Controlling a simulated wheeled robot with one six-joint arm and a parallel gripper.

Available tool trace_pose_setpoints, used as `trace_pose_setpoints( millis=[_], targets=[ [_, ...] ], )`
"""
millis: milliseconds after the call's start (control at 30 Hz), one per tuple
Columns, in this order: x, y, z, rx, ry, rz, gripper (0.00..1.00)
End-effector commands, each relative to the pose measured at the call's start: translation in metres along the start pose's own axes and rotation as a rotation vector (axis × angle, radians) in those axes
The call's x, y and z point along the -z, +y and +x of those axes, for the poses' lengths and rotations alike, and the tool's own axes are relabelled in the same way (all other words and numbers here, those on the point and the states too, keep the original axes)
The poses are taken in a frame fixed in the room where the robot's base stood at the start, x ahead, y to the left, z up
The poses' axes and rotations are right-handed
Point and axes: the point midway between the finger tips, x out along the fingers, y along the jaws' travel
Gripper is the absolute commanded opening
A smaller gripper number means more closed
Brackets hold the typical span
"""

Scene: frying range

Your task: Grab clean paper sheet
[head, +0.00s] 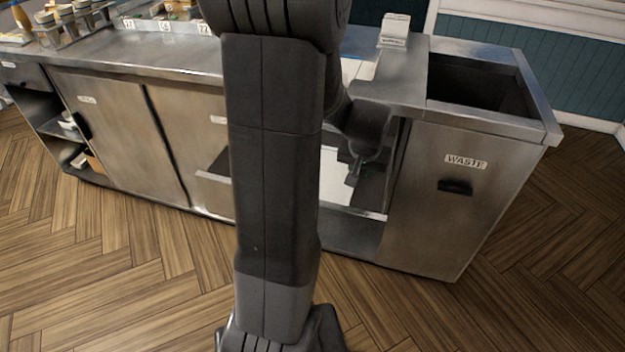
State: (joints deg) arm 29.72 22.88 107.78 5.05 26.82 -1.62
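White paper (334,183) lies in an open compartment or pulled-out tray (360,212) below the counter, left of the waste cabinet. My arm hides its left part, and I cannot tell whether it is one sheet or a stack. My gripper (355,172) points down at the right side of this paper, inside or just in front of the compartment. It looks small and dark, and I cannot tell whether its fingers touch the paper or are open. Another flat white patch (352,70) shows on the counter top behind my arm.
A steel cabinet marked WASTE (467,200) with an open bin top (480,88) stands right of the compartment. A small white box (395,30) sits on the counter. Containers (65,22) and number tags stand at the back left. The wood floor in front is clear.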

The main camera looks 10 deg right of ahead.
Motion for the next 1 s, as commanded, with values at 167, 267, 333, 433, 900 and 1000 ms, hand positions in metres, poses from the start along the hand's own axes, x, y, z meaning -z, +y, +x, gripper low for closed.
trace_pose_setpoints(
  millis=[167, 267, 333, 433, 900, 1000],
  targets=[
    [0.0, -0.001, 0.008, 0.0, -0.001, 0.0, 0.29],
    [-0.001, -0.003, 0.017, 0.0, -0.002, -0.001, 0.29],
    [-0.001, -0.005, 0.026, 0.0, -0.004, -0.001, 0.29],
    [-0.001, -0.009, 0.039, 0.001, -0.004, -0.002, 0.29],
    [0.0, -0.008, 0.058, 0.0, 0.0, 0.0, 0.29],
    [0.0, -0.008, 0.058, 0.0, 0.0, 0.0, 0.11]
  ],
)
